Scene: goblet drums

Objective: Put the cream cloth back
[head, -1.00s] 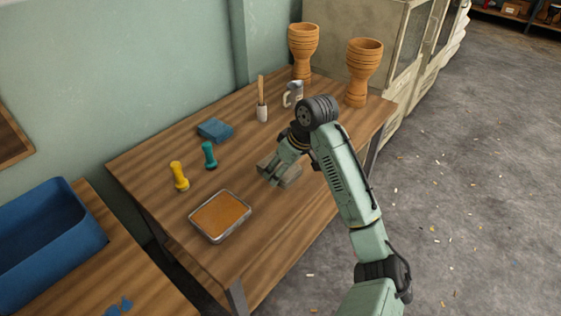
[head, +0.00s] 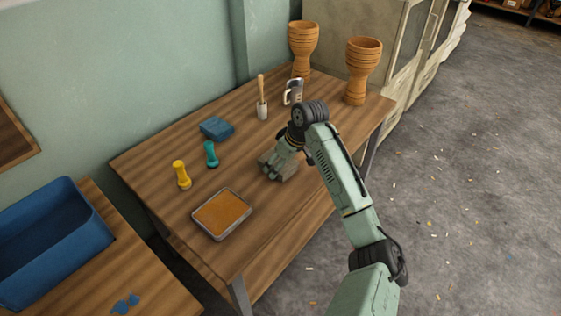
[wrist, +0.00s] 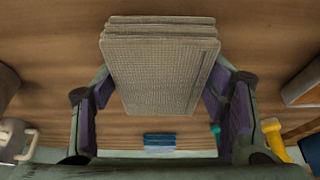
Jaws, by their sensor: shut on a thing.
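The cream cloth is a folded, grey-beige, woven-textured block (wrist: 160,65) between my two fingers in the wrist view. In the head view the cloth (head: 288,171) shows partly behind my gripper (head: 272,170), over the middle of the wooden table near its front side. My gripper (wrist: 160,100) is shut on the cloth, with a purple-padded finger at each side of it. I cannot tell whether the cloth touches the table or hangs just above it.
A tray with an orange-brown fill (head: 248,207), yellow (head: 181,175) and teal (head: 211,155) spool-like pieces, and a blue folded cloth (head: 217,128) lie to the left. A brush cup (head: 262,111), mug (head: 293,92) and two goblet drums (head: 362,70) stand behind. A blue bin (head: 50,240) is far left.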

